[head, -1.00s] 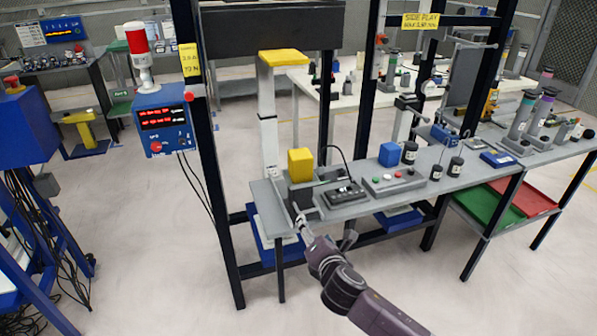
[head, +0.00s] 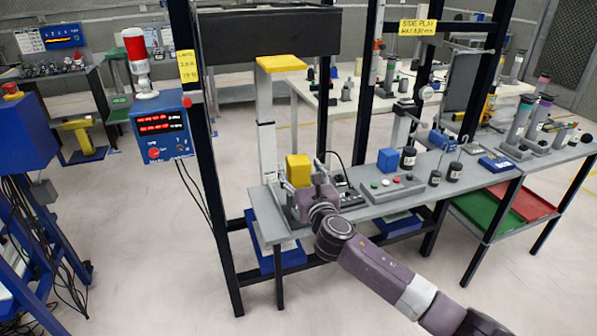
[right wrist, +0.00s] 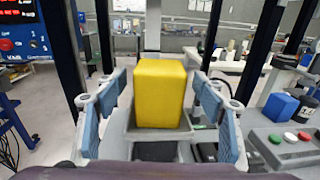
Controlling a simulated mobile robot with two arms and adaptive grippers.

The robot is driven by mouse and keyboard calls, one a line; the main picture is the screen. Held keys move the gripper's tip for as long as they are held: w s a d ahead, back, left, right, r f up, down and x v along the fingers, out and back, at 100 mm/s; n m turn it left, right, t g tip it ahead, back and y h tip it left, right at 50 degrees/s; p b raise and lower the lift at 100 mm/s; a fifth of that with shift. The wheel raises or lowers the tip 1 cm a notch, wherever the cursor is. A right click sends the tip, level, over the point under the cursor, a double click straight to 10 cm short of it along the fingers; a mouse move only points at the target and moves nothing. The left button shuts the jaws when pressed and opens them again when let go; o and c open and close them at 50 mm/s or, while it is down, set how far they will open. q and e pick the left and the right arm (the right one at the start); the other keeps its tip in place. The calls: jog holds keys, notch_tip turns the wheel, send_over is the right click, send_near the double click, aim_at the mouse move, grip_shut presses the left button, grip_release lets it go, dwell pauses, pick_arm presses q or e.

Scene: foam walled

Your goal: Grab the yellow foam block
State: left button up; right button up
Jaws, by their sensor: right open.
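The yellow foam block (head: 299,170) stands upright at the left end of the grey bench, on a grey walled fixture (right wrist: 122,128). In the right wrist view the yellow block (right wrist: 160,93) is centred ahead, between the fingers and a little beyond them. My right gripper (right wrist: 160,118) is open, with one blue-padded finger on each side of the block and a gap on both sides. In the head view the right gripper (head: 312,186) is just in front of the block and hides its lower part. My left gripper is not in view.
A black frame post (head: 207,170) stands left of the block. On the bench (head: 385,207), a button box (head: 391,187), a blue block (head: 388,160) and dark weights (head: 408,157) lie to the right. A yellow-topped post (head: 281,64) rises behind.

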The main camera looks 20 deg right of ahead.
jog(key=shift+w, duration=1.1)
jog(key=shift+c, duration=0.7)
jog(key=c, duration=1)
jog(key=shift+c, duration=0.5)
jog(key=shift+r, duration=0.1)
